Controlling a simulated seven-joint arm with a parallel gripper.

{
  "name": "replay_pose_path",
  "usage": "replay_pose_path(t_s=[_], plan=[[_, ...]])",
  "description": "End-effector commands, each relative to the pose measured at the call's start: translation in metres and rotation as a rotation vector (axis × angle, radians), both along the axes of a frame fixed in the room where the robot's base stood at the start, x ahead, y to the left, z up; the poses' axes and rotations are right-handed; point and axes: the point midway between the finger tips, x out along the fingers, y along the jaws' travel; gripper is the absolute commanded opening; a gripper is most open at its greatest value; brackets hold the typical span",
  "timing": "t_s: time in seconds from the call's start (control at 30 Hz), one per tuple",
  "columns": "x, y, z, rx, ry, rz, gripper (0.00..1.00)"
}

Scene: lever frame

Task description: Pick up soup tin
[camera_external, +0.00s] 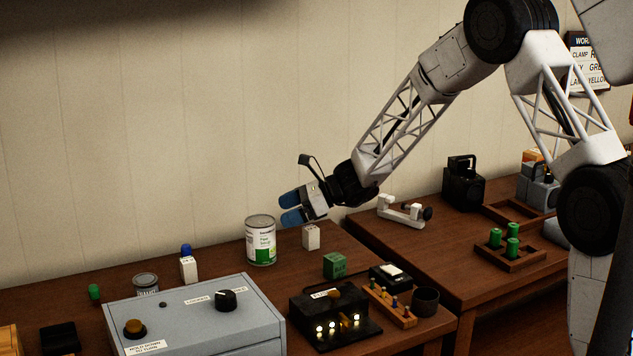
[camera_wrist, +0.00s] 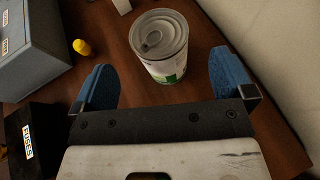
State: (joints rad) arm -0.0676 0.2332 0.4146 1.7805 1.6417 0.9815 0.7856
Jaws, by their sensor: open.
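The soup tin (camera_external: 260,243) stands upright on the brown table, white with a green lower label. In the wrist view the soup tin (camera_wrist: 163,50) shows its metal ring-pull lid, just ahead of and between the fingertips. My gripper (camera_external: 288,207) has blue fingers, spread apart and empty, and hangs above and to the right of the tin in the external view. In the wrist view my gripper (camera_wrist: 162,68) has one blue finger on each side of the tin's near part, with no clear contact.
A white block (camera_external: 311,237) stands close right of the tin. A grey control box (camera_external: 195,320), a green cube (camera_external: 337,265) and a blue-capped white bottle (camera_external: 188,268) are around it. In the wrist view a yellow cylinder (camera_wrist: 82,47) lies left, and a pale wall runs along the right.

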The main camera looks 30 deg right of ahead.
Motion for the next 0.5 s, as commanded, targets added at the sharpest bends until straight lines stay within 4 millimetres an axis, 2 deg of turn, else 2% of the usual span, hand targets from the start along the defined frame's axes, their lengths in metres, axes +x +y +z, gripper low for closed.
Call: replay_pose_path(t_s=[0.23,0.5], plan=[[0.001,0.003,-0.001,-0.001,0.0,0.001,1.0],[0.008,0.02,-0.009,-0.002,-0.001,0.002,1.0]])
